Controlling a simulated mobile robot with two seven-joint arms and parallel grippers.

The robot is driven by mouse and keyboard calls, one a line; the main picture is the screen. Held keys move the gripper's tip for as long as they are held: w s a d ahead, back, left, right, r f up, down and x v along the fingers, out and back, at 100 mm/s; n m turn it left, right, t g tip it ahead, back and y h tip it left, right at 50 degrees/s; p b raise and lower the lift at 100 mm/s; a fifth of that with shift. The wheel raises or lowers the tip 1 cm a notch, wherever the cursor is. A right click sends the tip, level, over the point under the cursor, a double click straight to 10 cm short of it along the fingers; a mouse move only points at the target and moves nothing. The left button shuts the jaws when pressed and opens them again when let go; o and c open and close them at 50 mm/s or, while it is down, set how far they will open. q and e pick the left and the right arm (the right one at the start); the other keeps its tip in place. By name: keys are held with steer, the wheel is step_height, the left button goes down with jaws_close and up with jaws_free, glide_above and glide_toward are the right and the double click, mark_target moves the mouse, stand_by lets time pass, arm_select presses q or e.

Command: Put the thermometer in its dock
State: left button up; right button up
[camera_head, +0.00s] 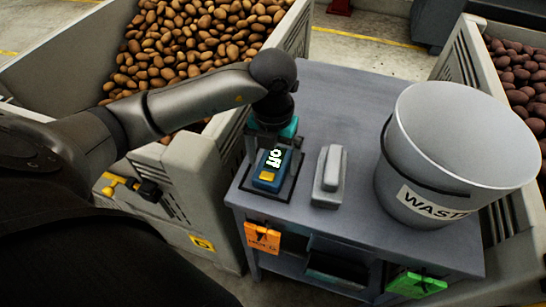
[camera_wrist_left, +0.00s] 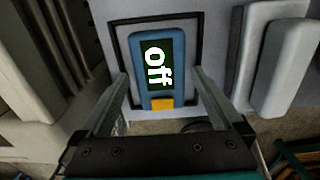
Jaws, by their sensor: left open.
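A blue device with a dark screen reading "off" and a yellow button, apparently the thermometer (camera_head: 270,171), lies inside a dark square outline on the grey table; it also shows in the left wrist view (camera_wrist_left: 157,66). My left gripper (camera_head: 279,148) is over its far part. In the left wrist view the open fingers (camera_wrist_left: 158,80) show on either side of the device, with gaps, and hold nothing. A light grey block on a base (camera_head: 328,176) stands just right of it; I cannot tell whether it is the dock. My right gripper is not in view.
A white bucket marked "WASTE" (camera_head: 440,150) stands on the table (camera_head: 345,95) at the right. A potato crate (camera_head: 205,185) is at the left, another (camera_head: 480,55) at the right. Orange (camera_head: 262,238) and green (camera_head: 415,284) tags hang at the table's front. The table's back is clear.

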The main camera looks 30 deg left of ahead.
mark_target(273, 163)
arm_select(q)
steer(key=shift+r, duration=0.2)
step_height(273, 163, up, 7)
steer(key=shift+f+p, duration=0.2)
steer(key=shift+p, duration=0.85)
steer(key=shift+r+p, duration=0.55)
steer(key=shift+r, duration=2.1)
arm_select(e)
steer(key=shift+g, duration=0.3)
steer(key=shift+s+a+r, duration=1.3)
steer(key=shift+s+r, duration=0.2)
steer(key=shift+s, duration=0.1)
